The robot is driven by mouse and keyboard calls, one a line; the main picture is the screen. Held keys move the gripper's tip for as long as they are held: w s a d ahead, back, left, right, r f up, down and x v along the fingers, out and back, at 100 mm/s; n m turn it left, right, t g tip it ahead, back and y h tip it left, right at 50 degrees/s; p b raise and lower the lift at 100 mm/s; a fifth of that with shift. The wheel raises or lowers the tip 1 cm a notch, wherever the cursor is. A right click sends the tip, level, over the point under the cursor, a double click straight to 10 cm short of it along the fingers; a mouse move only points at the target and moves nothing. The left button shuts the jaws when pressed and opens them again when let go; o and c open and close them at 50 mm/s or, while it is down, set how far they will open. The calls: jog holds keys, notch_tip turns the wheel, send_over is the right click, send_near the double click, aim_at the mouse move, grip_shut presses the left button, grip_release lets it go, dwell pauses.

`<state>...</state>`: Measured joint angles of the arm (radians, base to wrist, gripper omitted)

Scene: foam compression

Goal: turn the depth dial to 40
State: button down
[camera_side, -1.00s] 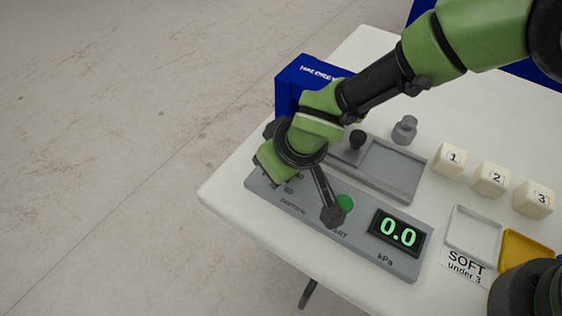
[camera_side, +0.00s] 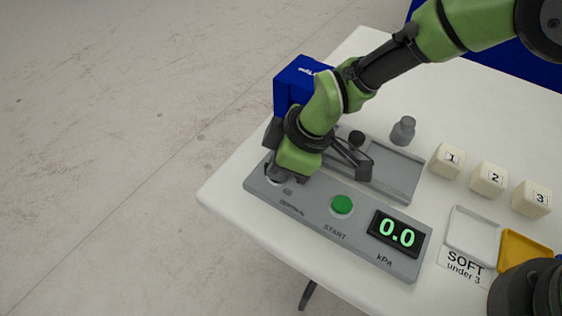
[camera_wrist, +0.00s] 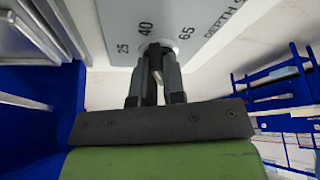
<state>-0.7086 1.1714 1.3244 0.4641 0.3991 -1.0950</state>
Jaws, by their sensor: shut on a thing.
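The depth dial (camera_wrist: 153,46) is at the panel's left end, with the marks 25, 40 and 65 around it in the wrist view. My gripper (camera_wrist: 157,62) is shut on the dial's knob, and the fingers cover most of it. The 40 mark is straight beyond the fingertips, with 25 to the left and 65 to the right. I cannot tell where the pointer is set. In the side view my gripper (camera_side: 276,177) is low over the left end of the grey control panel (camera_side: 310,222), and the dial is mostly hidden.
The green START button (camera_side: 342,205) and the kPa display (camera_side: 396,233), reading 0.0, are farther right. The blue press (camera_side: 294,90) stands behind my gripper. A grey weight (camera_side: 403,130), numbered foam blocks (camera_side: 490,178), a white tray (camera_side: 473,233) and a yellow tray (camera_side: 526,252) are to the right.

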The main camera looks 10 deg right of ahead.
jog(key=shift+n, duration=0.5)
jog(key=c, duration=1.2)
grip_release()
jog(key=w+v, duration=0.1)
jog(key=v, duration=0.9)
jog(key=shift+s, duration=0.25)
